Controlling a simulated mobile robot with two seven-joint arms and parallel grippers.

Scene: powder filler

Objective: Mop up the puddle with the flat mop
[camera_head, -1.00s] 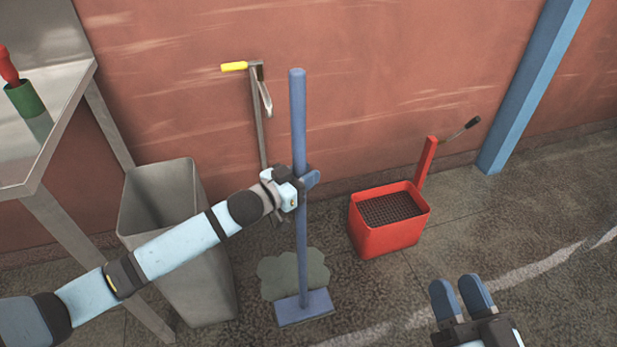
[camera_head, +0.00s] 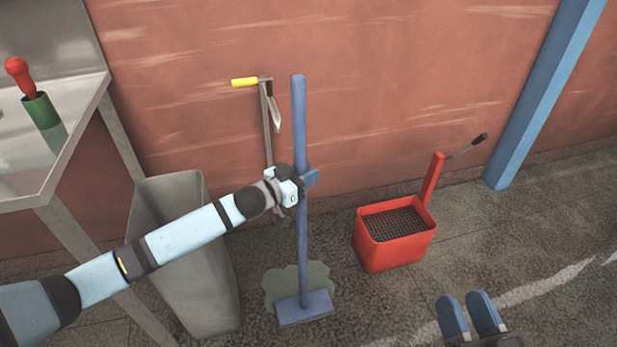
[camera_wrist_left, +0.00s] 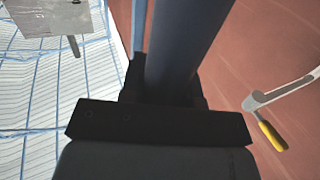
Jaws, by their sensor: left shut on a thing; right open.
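The blue flat mop (camera_head: 300,130) stands nearly upright, its flat head (camera_head: 305,308) down at the front edge of the puddle (camera_head: 297,280). The puddle is a dull grey-green patch on the floor, and the head covers part of it. My left gripper (camera_head: 308,180) is shut on the mop's handle about halfway up. In the left wrist view the handle (camera_wrist_left: 185,40) runs up from the dark gripper body, and the fingertips are hard to make out. My right gripper (camera_head: 468,315) is open and empty at the lower right, well away from the mop.
A red wringer bucket (camera_head: 385,255) with a black grate stands right of the mop. A grey bin (camera_head: 205,295) and a metal table (camera_head: 70,150) stand at left. A yellow-handled tool (camera_head: 267,120) leans on the wall behind the mop.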

